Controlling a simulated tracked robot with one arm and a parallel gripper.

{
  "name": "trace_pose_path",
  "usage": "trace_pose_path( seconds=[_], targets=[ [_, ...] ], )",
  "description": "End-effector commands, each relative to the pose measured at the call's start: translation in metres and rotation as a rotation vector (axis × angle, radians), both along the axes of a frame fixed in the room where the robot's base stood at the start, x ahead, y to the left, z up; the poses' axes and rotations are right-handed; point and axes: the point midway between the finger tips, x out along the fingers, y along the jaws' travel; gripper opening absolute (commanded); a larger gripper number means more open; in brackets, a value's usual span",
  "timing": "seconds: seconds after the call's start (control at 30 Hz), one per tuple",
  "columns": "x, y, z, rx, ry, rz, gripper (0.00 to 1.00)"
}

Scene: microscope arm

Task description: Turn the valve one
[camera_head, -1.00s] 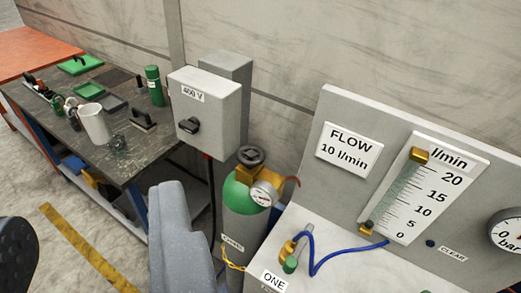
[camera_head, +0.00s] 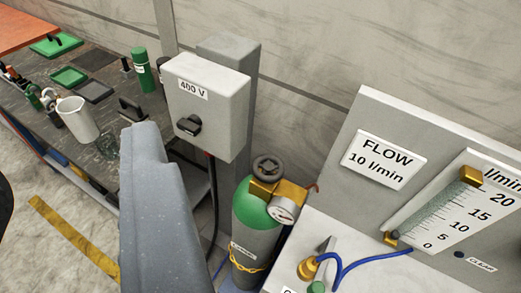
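A small green knob (camera_head: 316,287) stands on the pale bench at the bottom edge, mostly cut off. A brass fitting (camera_head: 308,269) with a blue hose sits just behind it. A white label (camera_head: 288,291) beside the knob is almost wholly out of frame; it read ONE earlier. A large grey part of my arm or gripper (camera_head: 155,210) rises at lower left, well left of the knob and apart from it. No pair of fingertips can be made out, so its opening is unclear.
A gas cylinder (camera_head: 258,240) with a green shoulder and gauge stands left of the bench. A grey 400 V box (camera_head: 205,105) is behind it. The upright panel (camera_head: 335,165) carries a flow sign (camera_head: 383,160) and a flow scale (camera_head: 460,210). A cluttered worktable (camera_head: 100,150) is at left.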

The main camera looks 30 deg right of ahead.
Motion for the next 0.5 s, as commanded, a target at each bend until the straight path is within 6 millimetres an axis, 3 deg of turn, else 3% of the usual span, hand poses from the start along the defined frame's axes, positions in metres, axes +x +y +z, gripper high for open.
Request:
trace_pose_path(
  seconds=[0.1,0.27,0.5],
  targets=[
    [0.0,0.0,0.0,0.0,0.0,0.0,0.39],
    [0.007,-0.002,0.003,0.004,0.015,-0.004,0.84],
    [0.057,-0.017,0.002,0.044,0.158,-0.037,0.86]
  ],
)
